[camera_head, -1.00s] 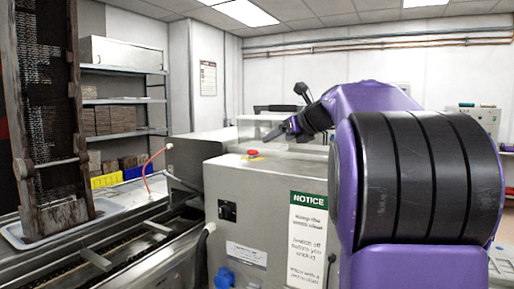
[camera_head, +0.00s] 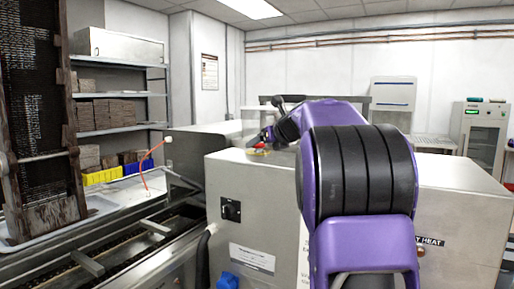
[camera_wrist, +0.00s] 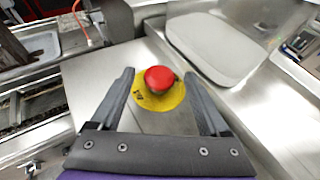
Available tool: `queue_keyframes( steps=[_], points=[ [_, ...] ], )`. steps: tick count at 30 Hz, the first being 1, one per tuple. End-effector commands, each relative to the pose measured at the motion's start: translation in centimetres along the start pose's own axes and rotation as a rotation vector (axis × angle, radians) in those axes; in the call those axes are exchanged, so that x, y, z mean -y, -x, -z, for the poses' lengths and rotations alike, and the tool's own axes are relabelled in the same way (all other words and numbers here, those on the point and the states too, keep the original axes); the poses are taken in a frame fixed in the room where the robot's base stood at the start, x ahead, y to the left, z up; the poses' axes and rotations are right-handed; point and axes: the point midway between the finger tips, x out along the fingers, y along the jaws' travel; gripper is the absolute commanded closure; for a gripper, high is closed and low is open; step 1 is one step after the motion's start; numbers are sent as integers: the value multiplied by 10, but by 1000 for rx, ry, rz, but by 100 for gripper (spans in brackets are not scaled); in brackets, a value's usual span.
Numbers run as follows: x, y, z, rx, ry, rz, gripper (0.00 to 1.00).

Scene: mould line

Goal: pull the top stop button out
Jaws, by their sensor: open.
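The red stop button (camera_wrist: 159,79) sits on a round yellow plate (camera_wrist: 158,100) on top of a steel cabinet. In the wrist view it lies between the two dark fingers of my gripper (camera_wrist: 158,90), which are spread apart with gaps on both sides. In the head view my gripper (camera_head: 262,140) is low over the cabinet top (camera_head: 232,157), and the button (camera_head: 262,146) is small and mostly covered by it. I cannot tell whether the fingertips are level with the button or above it.
A black rotary switch (camera_head: 231,210) is on the cabinet front. A conveyor trough (camera_head: 130,240) runs along the left. A clear rounded cover (camera_wrist: 215,48) stands close beyond the button in the wrist view. A red hose (camera_head: 150,160) rises at the left.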

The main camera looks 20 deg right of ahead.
Motion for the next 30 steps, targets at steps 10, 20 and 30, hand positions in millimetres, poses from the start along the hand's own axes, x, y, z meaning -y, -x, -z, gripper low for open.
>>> queue_keyframes(
  steps=[10, 20, 30],
  points=[
    [0, -2, 2, 0, 0, 1, 21],
    [0, -2, 2, 0, 0, 1, 68],
    [0, -2, 2, 0, 0, 1, 100]
  ],
)
